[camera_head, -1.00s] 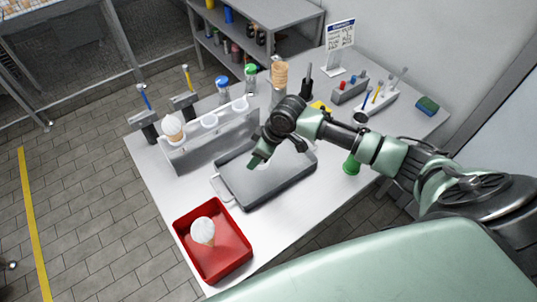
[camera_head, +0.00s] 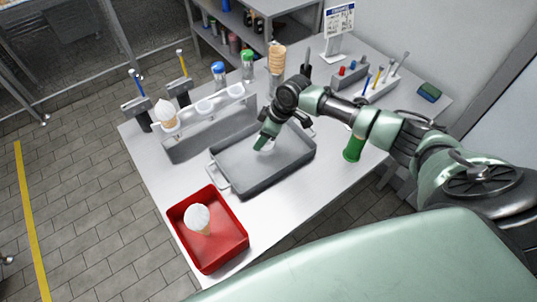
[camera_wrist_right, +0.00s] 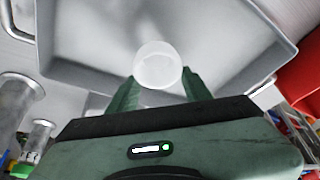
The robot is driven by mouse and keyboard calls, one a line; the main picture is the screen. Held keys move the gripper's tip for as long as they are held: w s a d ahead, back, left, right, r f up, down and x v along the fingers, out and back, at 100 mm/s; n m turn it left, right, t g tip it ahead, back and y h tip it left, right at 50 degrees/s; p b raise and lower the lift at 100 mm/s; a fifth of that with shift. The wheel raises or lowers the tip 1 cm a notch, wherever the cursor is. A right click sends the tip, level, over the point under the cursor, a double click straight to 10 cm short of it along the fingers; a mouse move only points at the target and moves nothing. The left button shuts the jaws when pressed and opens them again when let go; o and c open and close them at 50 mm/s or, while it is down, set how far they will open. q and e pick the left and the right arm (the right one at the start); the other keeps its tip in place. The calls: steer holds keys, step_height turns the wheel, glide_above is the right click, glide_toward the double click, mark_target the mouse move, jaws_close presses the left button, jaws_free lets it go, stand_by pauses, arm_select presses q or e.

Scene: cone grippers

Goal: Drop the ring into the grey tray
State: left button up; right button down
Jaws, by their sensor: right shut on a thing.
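The ring is a pale, translucent round piece (camera_wrist_right: 158,66) between the fingertips of my right gripper (camera_wrist_right: 160,84). In the head view my right gripper (camera_head: 266,138) hangs over the grey tray (camera_head: 240,186), and a bit of white shows at its fingers. The gripper is shut on the ring. The grey tray is shallow, with raised walls and handles. Its floor and walls also fill the wrist view (camera_wrist_right: 90,30) behind the ring. The inside looks empty where I can see it; my arm hides part of its far side. My left gripper is not in view.
A red tray (camera_head: 240,245) holding a white-topped cone (camera_head: 198,217) sits at the near left. A grey holder (camera_head: 205,137) with another cone (camera_head: 166,113) stands behind the grey tray. Stacked cones (camera_head: 276,58) and a sign (camera_head: 339,22) stand farther back. A green cup (camera_head: 353,150) is under my arm.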

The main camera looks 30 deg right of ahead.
steer(key=c, duration=0.6)
jaws_free()
steer(key=shift+f, duration=0.1)
steer(key=shift+o, duration=0.2)
steer(key=b+v, duration=0.1)
steer(key=v, duration=0.7)
steer(key=shift+f, duration=0.1)
